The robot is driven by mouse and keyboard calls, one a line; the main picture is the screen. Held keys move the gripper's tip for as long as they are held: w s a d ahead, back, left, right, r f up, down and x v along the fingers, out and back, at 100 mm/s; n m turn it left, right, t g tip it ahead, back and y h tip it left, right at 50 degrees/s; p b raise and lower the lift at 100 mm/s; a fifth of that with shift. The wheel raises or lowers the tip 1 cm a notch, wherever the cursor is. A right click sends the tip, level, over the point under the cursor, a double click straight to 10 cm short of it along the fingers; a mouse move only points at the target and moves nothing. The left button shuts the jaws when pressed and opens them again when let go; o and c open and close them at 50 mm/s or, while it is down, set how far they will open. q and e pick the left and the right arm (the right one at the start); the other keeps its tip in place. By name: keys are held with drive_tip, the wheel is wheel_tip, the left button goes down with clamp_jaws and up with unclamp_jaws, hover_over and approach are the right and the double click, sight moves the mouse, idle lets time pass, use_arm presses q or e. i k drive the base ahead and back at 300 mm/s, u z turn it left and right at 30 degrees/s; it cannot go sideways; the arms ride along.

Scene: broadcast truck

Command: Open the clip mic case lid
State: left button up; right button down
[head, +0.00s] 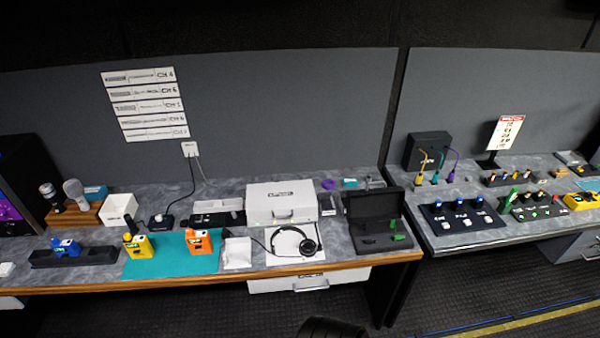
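A white case (283,203) with a dark label and a front handle stands at the back of the left desk, its lid shut. Its label is too small to read surely. A black case (375,206) stands right of it with its lid raised and small dark and green items inside. I cannot tell for certain which one is the clip mic case. Neither of my grippers is in view.
Black headphones (296,242) lie in front of the white case. Yellow (139,246) and orange (199,243) packs stand on a teal mat (160,265). A white drawer (308,281) sits under the desk. The right desk (470,238) holds control boxes. The front floor is mostly clear.

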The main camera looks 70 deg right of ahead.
sight(366, 205)
drive_tip(key=u, duration=0.8)
drive_tip(key=k, duration=3)
drive_tip(key=z, duration=0.3)
